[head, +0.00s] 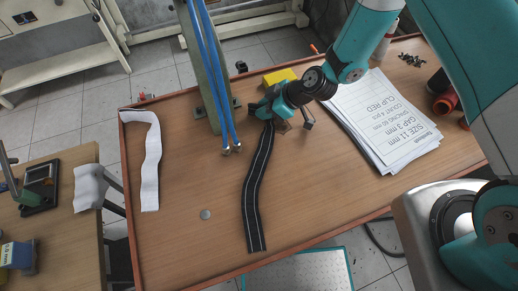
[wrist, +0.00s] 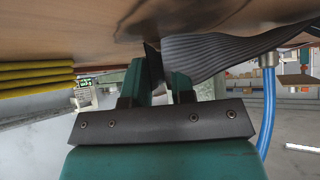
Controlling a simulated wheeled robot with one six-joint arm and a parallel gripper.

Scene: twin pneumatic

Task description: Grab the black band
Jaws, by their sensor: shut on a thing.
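The black band (head: 256,196) lies lengthwise on the wooden table (head: 184,188), a long dark strip with pale lines along it. Its far end is at my gripper (head: 275,112). In the wrist view, the ribbed dark band (wrist: 215,52) runs from between the fingers off to the right. My gripper (wrist: 156,75) is shut on the band's end, close to the table surface. The arm partly hides the grip in the head view.
Two blue tubes (head: 211,75) on a metal post stand just left of my gripper. A yellow block (head: 281,77) lies behind it. A white strip (head: 150,165) lies at the left edge, and printed sheets (head: 383,120) lie to the right.

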